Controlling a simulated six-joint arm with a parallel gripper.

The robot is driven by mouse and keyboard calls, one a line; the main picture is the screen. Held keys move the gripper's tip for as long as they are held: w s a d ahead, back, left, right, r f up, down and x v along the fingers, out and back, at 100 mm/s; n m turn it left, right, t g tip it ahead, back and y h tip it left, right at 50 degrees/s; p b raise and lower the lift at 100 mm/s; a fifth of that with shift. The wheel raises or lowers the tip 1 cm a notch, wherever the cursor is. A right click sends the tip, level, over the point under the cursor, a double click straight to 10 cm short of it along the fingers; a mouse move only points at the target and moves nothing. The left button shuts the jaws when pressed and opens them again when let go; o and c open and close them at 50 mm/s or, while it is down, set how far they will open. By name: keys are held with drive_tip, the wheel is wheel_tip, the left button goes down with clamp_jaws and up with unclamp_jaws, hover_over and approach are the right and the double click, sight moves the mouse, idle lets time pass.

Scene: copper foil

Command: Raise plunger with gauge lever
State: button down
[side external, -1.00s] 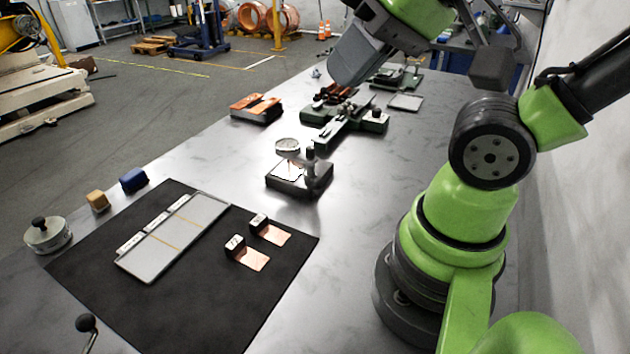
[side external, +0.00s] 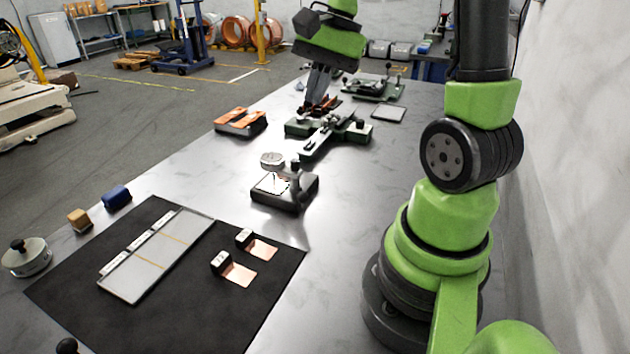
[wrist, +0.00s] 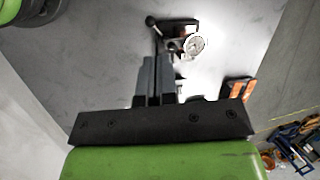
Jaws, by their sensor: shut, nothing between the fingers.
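The dial gauge (side external: 272,160) stands on a dark base (side external: 285,198) in the middle of the table in the side view, with a small black knob beside the dial. Its plunger is too small to make out. In the wrist view the white dial (wrist: 195,44) is ahead of the fingers and to their right. A thin lever with a dark ball end (wrist: 151,20) shows left of the dial. My gripper (side external: 319,98) points down, behind the gauge, at the green fixture. In the wrist view my gripper (wrist: 157,62) is shut and empty, apart from the dial.
A green fixture (side external: 330,132) stands behind the gauge, with a stack of copper pieces (side external: 240,121) to its left. A black mat (side external: 180,300) with a grey tray (side external: 150,262) and two copper foils (side external: 240,275) lies in front.

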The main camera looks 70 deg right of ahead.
drive_tip(key=s+d+f+m+y, duration=0.3)
drive_tip(key=d+f+m, duration=0.4)
drive_tip(key=d+f, duration=0.2)
drive_tip(key=shift+d+m+t, duration=0.3)
drive_tip(key=shift+d, duration=0.2)
approach(299, 195)
wheel_tip(299, 195, down, 5)
drive_tip(key=s+d, duration=0.1)
drive_tip(key=d, duration=0.1)
drive_tip(key=a, duration=0.1)
drive_tip(key=w+a+f, duration=0.1)
drive_tip(key=shift+w+a+f, duration=0.15)
drive_tip(key=shift+a+f, duration=0.05)
drive_tip(key=shift+a, duration=0.2)
drive_tip(key=shift+w+a+f, duration=0.2)
drive_tip(key=shift+a, duration=0.25)
